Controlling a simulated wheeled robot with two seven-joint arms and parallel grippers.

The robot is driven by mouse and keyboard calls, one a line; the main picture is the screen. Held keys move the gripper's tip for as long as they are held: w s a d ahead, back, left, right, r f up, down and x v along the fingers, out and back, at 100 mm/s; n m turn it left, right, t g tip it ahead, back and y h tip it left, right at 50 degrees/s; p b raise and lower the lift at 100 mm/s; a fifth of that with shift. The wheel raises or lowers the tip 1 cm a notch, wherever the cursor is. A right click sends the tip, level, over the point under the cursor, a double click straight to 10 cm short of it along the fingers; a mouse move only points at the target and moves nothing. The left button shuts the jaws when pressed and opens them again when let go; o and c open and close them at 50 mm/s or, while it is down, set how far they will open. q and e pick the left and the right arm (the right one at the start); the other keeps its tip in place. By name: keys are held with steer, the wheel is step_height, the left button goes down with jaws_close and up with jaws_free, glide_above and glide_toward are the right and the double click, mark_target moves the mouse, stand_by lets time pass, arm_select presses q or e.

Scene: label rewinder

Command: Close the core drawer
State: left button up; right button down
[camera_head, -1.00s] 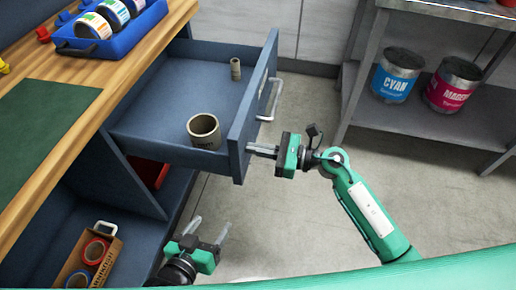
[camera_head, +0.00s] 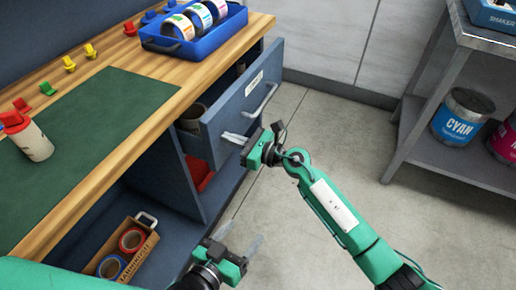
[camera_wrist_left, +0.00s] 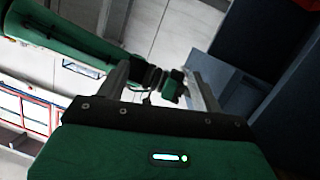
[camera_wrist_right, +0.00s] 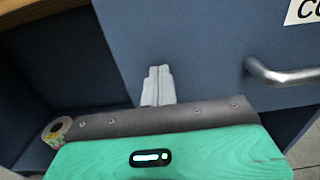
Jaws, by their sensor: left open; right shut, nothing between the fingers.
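The blue core drawer (camera_head: 246,108) sticks out a short way from under the wooden bench top in the head view. Part of a cardboard core (camera_head: 191,117) shows inside it. The drawer has a silver bar handle (camera_head: 262,100) and a white label. My right gripper (camera_head: 236,138) is shut and empty, its fingertips at the drawer front left of the handle. In the right wrist view the closed fingers (camera_wrist_right: 158,85) point at the blue front, apparently touching it. My left gripper (camera_head: 240,246) is open and empty, low in front of the cabinet.
A blue tray (camera_head: 190,50) of label rolls stands on the bench near a green mat (camera_head: 95,110). A cardboard box (camera_head: 122,255) with tape rolls sits on the lower shelf. A metal rack (camera_head: 415,140) with paint cans stands right. The floor between is clear.

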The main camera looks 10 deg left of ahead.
steer(key=b+x, duration=0.1)
steer(key=x, duration=0.8)
steer(key=shift+a+f+b, duration=0.1)
steer(key=shift+b, duration=0.3)
steer(key=shift+w+a, duration=0.1)
steer(key=shift+a, duration=0.15)
steer(key=shift+r, duration=0.2)
arm_select(q)
steer(key=w+a+r+t, duration=0.1)
steer(key=r+t, duration=0.2)
steer(key=r, duration=0.1)
steer(key=w+a+r+t, duration=0.1)
steer(key=w+r+t, duration=0.1)
steer(key=r, duration=0.3)
steer(key=shift+w+r+t, duration=0.25)
steer(key=shift+t, duration=0.15)
arm_select(e)
steer(key=shift+r, duration=0.1)
